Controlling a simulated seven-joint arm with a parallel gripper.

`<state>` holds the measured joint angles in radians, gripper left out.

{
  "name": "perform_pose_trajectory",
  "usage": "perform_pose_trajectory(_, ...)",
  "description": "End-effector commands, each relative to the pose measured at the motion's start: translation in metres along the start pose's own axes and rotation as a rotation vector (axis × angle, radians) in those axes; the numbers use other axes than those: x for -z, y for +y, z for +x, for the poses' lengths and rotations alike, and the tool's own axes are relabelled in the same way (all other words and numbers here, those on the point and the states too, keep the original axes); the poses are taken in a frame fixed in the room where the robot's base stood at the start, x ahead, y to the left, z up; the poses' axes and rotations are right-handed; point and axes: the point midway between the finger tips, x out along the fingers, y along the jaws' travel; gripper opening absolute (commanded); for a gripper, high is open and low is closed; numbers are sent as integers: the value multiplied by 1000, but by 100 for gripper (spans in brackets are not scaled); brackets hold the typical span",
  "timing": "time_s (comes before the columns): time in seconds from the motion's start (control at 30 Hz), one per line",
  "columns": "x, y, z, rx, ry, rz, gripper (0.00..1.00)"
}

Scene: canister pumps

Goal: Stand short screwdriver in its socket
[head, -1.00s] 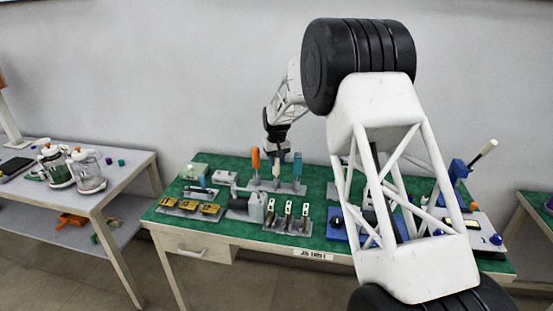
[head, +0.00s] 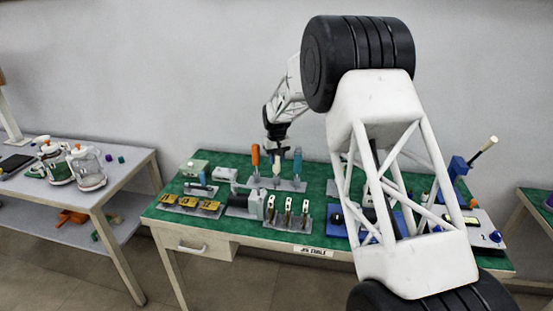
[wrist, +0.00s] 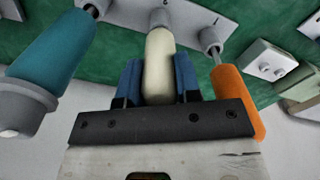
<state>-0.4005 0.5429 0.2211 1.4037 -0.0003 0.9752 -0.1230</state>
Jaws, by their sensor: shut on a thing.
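My gripper (wrist: 158,82) is shut on the cream handle of the short screwdriver (wrist: 160,55), with a blue finger on each side. In the head view the screwdriver (head: 276,169) is upright, handle up, over the middle of the grey rack (head: 299,186). In the wrist view the grey socket collar (wrist: 160,17) lines up with the far end of the handle. No shaft shows between handle and collar, and I cannot tell how deep the tip sits.
A teal screwdriver (wrist: 48,55) and an orange screwdriver (wrist: 236,98) stand in the neighbouring sockets, close on either side of my gripper. Several metal parts on a plate (head: 288,224) stand in front of the rack on the green bench. Blue fixtures are at the right.

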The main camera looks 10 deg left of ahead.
Motion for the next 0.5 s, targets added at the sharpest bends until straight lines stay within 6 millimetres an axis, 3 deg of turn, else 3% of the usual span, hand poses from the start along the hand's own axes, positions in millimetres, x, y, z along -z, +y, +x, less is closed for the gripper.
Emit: perform_pose_trajectory(0.5,0,0,4,0,0,0,7)
